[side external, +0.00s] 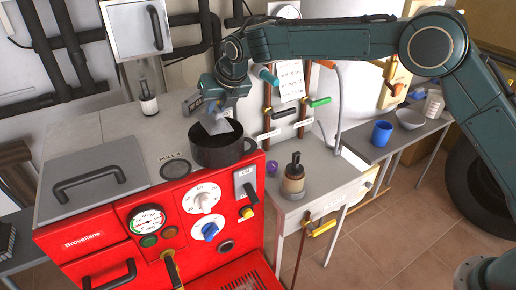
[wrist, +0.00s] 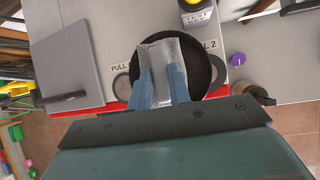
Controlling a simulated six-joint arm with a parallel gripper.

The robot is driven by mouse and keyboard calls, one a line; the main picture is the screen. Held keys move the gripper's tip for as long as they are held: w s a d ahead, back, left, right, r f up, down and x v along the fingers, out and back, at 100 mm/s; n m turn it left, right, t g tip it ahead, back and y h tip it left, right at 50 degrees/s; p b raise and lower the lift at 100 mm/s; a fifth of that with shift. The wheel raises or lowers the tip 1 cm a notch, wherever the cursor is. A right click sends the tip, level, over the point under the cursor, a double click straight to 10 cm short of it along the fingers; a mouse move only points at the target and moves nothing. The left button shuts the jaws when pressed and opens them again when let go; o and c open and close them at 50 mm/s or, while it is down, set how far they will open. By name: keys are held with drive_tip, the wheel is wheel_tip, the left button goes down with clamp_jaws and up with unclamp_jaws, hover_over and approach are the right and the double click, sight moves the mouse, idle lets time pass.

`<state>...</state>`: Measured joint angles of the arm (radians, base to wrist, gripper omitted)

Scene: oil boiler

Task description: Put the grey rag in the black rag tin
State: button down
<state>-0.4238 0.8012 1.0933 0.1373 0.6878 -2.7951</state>
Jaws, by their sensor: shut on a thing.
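The grey rag (side external: 217,126) hangs from my gripper (side external: 212,112) over a round black vessel (side external: 222,157) with a side handle, on top of the red boiler. This is the only black tin-like container I can make out. In the wrist view, my gripper's blue fingers (wrist: 162,88) are shut on the grey rag (wrist: 172,47), which lies across the dark opening of the black vessel (wrist: 208,72). The rag's lower edge is near the vessel's rim in the side view. I cannot tell whether it touches. Part of the vessel's inside is hidden by the rag.
A grey lid with a handle (side external: 92,181) covers the boiler's left top. A bottle (side external: 147,99) stands behind. To the right are a brown-and-cream bottle (side external: 293,178), a purple object (side external: 272,168) and, farther off, a blue cup (side external: 381,133) and a grey bowl (side external: 409,119).

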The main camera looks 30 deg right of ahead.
sight(221, 112)
drive_tip(key=shift+f, duration=2)
drive_tip(key=c, duration=1.2)
unclamp_jaws()
drive_tip(key=shift+r, duration=3.5)
drive_tip(key=shift+d+r, duration=0.1)
